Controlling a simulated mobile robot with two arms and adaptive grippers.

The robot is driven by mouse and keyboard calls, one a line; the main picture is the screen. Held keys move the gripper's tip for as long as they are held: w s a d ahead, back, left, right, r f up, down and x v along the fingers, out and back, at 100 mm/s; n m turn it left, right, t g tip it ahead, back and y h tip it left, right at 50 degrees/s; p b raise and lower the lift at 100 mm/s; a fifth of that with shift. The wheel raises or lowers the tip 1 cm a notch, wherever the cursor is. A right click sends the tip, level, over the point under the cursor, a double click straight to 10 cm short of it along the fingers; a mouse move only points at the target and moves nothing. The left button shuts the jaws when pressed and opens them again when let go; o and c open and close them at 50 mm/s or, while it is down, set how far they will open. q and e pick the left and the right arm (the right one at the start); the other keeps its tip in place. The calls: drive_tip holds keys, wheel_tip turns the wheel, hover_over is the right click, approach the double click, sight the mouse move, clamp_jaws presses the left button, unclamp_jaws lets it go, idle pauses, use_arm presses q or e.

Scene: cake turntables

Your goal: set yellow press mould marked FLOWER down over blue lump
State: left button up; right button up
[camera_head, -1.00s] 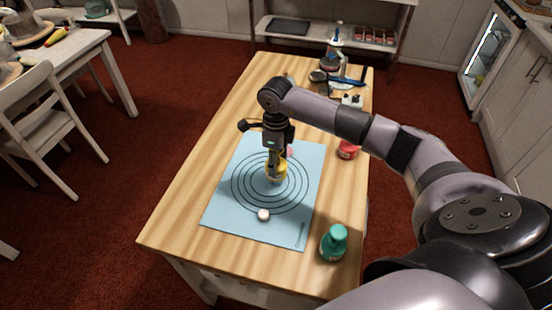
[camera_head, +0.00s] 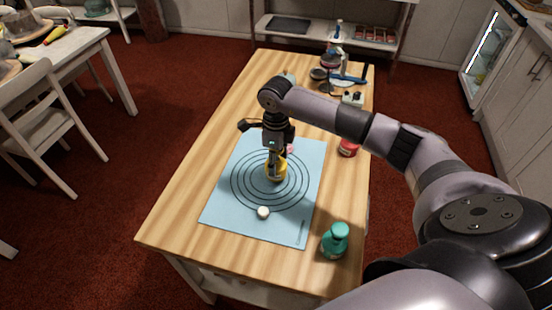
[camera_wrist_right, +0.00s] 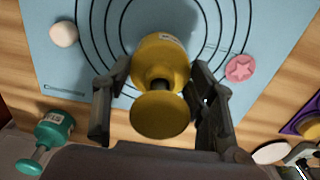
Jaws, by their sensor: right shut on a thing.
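The yellow press mould (camera_head: 277,172) is between the fingers of my right gripper (camera_head: 276,160), upright over the rings of the light-blue mat (camera_head: 230,208). In the right wrist view the fingers close on the mould's (camera_wrist_right: 160,62) neck from both sides, with its round knob toward the camera. Its lower rim looks at or very near the mat; I cannot tell if it touches. The FLOWER mark is too small to read. No blue lump shows; anything under the mould is hidden. My left gripper is out of view.
A white lump (camera_head: 263,212) lies near the outer ring. A pink star-stamped lump (camera_wrist_right: 240,68) lies on the other side. A teal mould (camera_head: 334,242) stands off the mat's near right corner, a red item (camera_head: 348,148) at the table's right edge. Several tools crowd the far end.

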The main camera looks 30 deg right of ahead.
drive_tip(key=shift+f+b, duration=1)
drive_tip(key=shift+f, duration=0.3)
drive_tip(key=o, duration=1.3)
drive_tip(key=shift+o, duration=0.2)
drive_tip(key=o, duration=0.3)
drive_tip(key=shift+o, duration=0.2)
drive_tip(key=shift+r, duration=0.15)
drive_tip(key=shift+r+p, duration=2.25)
drive_tip(key=shift+r, duration=1.15)
